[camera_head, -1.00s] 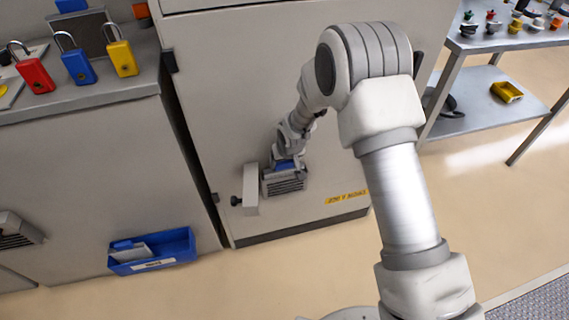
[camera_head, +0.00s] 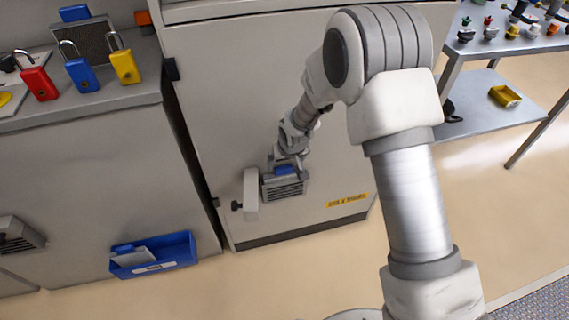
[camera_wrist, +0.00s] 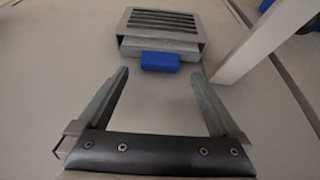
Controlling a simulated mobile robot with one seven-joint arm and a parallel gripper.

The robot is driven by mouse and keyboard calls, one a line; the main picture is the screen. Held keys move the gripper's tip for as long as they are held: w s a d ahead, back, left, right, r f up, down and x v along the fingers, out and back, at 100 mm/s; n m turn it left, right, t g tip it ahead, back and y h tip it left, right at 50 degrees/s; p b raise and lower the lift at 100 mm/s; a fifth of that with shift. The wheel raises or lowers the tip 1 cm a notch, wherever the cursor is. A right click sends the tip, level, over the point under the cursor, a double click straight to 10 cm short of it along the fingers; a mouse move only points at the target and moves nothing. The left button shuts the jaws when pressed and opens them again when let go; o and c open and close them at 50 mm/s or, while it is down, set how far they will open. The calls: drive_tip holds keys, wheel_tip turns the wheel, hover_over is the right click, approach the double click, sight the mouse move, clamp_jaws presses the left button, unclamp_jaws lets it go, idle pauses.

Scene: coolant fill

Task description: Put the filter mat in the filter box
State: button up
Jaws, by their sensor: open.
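The filter box (camera_head: 284,187) is a grey housing with a slatted grille on the cabinet front. It also shows at the top of the wrist view (camera_wrist: 160,22). A blue tab (camera_wrist: 160,61), seemingly of the filter mat, sticks out of the box's open edge; it also shows in the head view (camera_head: 286,171). In the head view my gripper (camera_head: 287,162) is just above the box.
A pale cover with a dark knob (camera_head: 251,195) stands swung out beside the box. A blue bin (camera_head: 183,259) with a grey, blue-tabbed piece hangs at lower left. Another blue-tabbed dark mat (camera_head: 82,40) and padlocks (camera_head: 80,72) are on the left bench.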

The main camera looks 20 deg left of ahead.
drive_tip(key=p+v, duration=0.1)
drive_tip(key=v, duration=0.6)
drive_tip(key=shift+r+p, duration=0.25)
drive_tip(key=shift+p, duration=0.05)
drive_tip(key=s+d+r+m+t+h, duration=0.1)
drive_tip(key=s+d+r+m, duration=0.15)
drive_tip(key=d+r, duration=0.7)
drive_tip(key=s+d+r+m, duration=0.1)
drive_tip(key=s+d+r, duration=0.2)
drive_tip(key=d+r, duration=0.7)
drive_tip(key=s+d+r+m, duration=0.1)
drive_tip(key=s+d+r, duration=0.1)
drive_tip(key=s, duration=0.3)
drive_tip(key=s+d+r+m+h, duration=0.1)
drive_tip(key=s+d+r, duration=0.2)
drive_tip(key=s, duration=0.3)
drive_tip(key=s+d+r+m, duration=0.1)
drive_tip(key=s+d+r, duration=0.2)
drive_tip(key=s, duration=0.3)
drive_tip(key=shift+s+d+t, duration=0.25)
drive_tip(key=shift+d+t, duration=0.05)
drive_tip(key=shift+d, duration=0.6)
drive_tip(key=shift+r, duration=0.1)
